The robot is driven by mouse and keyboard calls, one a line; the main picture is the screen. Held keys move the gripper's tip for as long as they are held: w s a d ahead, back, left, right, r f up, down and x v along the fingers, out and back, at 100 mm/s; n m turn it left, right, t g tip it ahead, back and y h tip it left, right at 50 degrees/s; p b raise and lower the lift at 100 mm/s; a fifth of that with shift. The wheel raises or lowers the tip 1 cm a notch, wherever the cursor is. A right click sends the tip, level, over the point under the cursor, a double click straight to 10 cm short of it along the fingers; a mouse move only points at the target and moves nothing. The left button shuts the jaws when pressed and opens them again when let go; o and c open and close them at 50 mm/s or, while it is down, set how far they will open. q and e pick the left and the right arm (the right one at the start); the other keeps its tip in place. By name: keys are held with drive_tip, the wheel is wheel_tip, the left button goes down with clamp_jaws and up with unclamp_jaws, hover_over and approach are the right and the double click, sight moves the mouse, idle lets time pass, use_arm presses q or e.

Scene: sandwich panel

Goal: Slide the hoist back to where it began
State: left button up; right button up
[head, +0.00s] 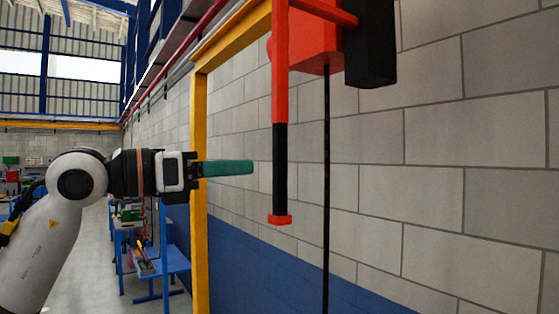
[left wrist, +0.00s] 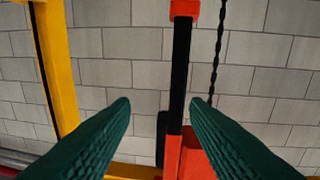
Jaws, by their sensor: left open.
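The hoist has a red body (head: 308,40) high on the wall side and a handle bar hanging down from it. The bar is red above, with a black grip (head: 280,165) and a red end cap (head: 280,219). My left gripper (head: 250,167) has teal fingers pointing right at the grip's height, with their tips just short of it in the head view. In the left wrist view, the left gripper (left wrist: 160,103) is open, and the black grip (left wrist: 180,75) shows between the fingertips, closer to the right finger. That view is upside down, with the end cap (left wrist: 184,8) at the top. My right gripper is not visible.
A yellow frame (head: 200,200) stands left of the hoist, with a beam running up to it. A block wall (head: 430,200) lies behind. Blue workbenches (head: 170,262) stand farther back.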

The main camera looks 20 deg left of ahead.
sight(275, 159)
use_arm(q)
drive_tip(key=shift+n+t+y, duration=0.3)
drive_tip(key=shift+t+y, duration=0.1)
drive_tip(key=shift+y, duration=0.4)
drive_tip(key=p+x, duration=0.1)
drive_tip(key=x, duration=0.2)
drive_tip(key=r+p+x, duration=0.1)
drive_tip(key=p+x, duration=0.1)
drive_tip(key=x, duration=0.1)
drive_tip(key=w+a+p+x, duration=0.1)
drive_tip(key=p+x, duration=0.1)
drive_tip(key=x, duration=0.1)
drive_tip(key=shift+w+d+r, duration=0.15)
drive_tip(key=shift+w, duration=0.1)
drive_tip(key=shift+w+d+p, duration=0.25)
drive_tip(key=shift+w+p, duration=0.1)
drive_tip(key=shift+w, duration=0.05)
clamp_jaws()
